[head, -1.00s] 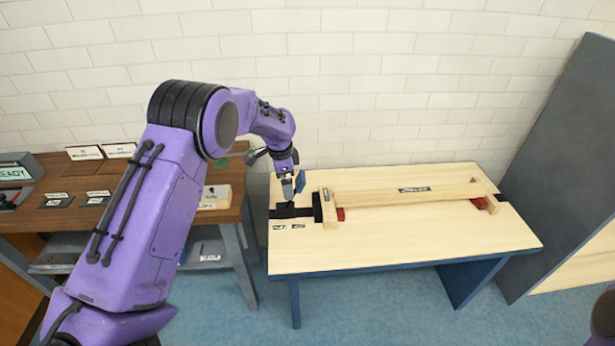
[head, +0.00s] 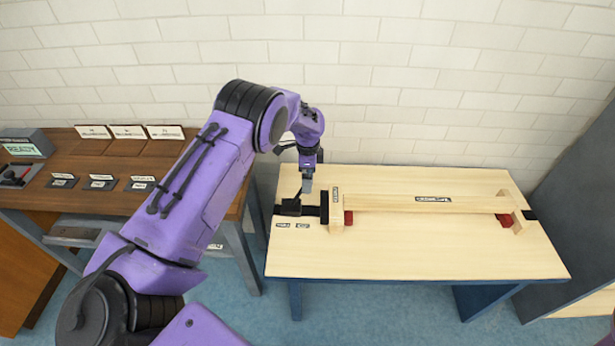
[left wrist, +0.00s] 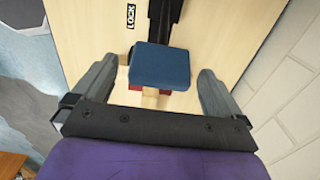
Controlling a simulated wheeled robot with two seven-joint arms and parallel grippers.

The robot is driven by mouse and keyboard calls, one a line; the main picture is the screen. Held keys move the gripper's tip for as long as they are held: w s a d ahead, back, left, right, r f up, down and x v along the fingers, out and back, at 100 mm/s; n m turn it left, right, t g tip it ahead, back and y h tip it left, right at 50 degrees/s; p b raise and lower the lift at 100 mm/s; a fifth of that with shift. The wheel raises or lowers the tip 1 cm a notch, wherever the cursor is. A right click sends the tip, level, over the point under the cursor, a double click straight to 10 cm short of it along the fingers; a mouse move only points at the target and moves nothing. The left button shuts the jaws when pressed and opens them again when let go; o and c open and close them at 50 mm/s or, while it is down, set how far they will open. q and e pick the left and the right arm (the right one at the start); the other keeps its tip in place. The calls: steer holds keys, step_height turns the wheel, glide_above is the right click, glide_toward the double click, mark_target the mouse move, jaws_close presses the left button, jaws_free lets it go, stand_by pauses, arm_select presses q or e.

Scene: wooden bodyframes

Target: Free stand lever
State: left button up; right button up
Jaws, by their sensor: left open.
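The stand lever shows in the left wrist view as a blue square handle (left wrist: 160,65) with a black bar (left wrist: 168,20) beyond it. The handle appears between the two fingers of my left gripper (left wrist: 160,90), which is open, with gaps on both sides; I cannot tell its depth. In the head view my left gripper (head: 307,184) points down at the table's left end, just over the black lever base (head: 290,208). The handle is not clearly visible there. A long wooden beam (head: 385,203) lies between wooden end pieces, with red blocks (head: 505,219) near its ends. My right gripper is out of view.
The pale wooden table (head: 420,250) has free room in front of the beam. A brown side bench (head: 95,195) with small labels stands at left. A brick wall (head: 420,90) is behind, and a grey panel (head: 580,190) stands at right.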

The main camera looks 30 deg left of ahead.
arm_select(q)
step_height(320, 180, down, 2)
steer(key=shift+w+f, duration=0.15)
steer(key=shift+f, duration=0.15)
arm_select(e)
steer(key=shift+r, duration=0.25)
